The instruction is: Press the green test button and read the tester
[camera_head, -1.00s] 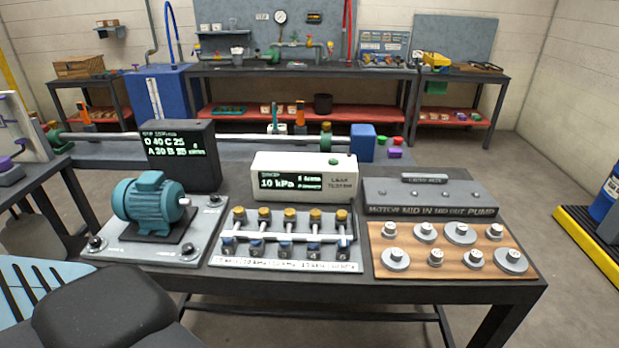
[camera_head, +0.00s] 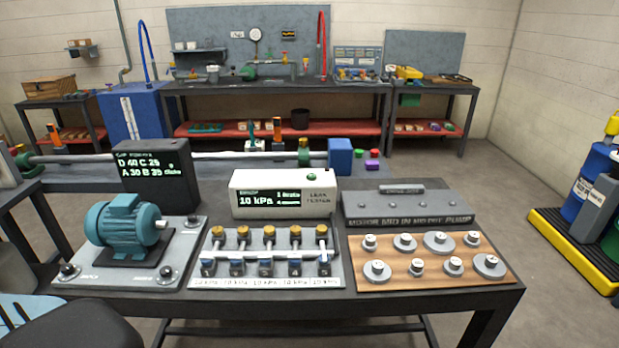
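The white leak tester (camera_head: 284,206) stands at the back middle of the dark table. Its green button (camera_head: 312,177) sits on its top, toward the right. Its dark display (camera_head: 268,198) reads 10 kPa, with small text beside it too small to read surely. In front of it a grey manifold (camera_head: 265,258) carries several brass-topped valves and blue blocks, with 10 kPa labels along its front strip. Nothing touches the tester or the button. Neither of my grippers shows in the head view.
A teal motor (camera_head: 122,225) sits on a grey plate at left, with a black display box (camera_head: 155,165) behind it. A wooden board (camera_head: 425,267) with several metal discs and a grey labelled rack (camera_head: 408,206) stand at right. The table's dark front edge (camera_head: 300,296) is clear.

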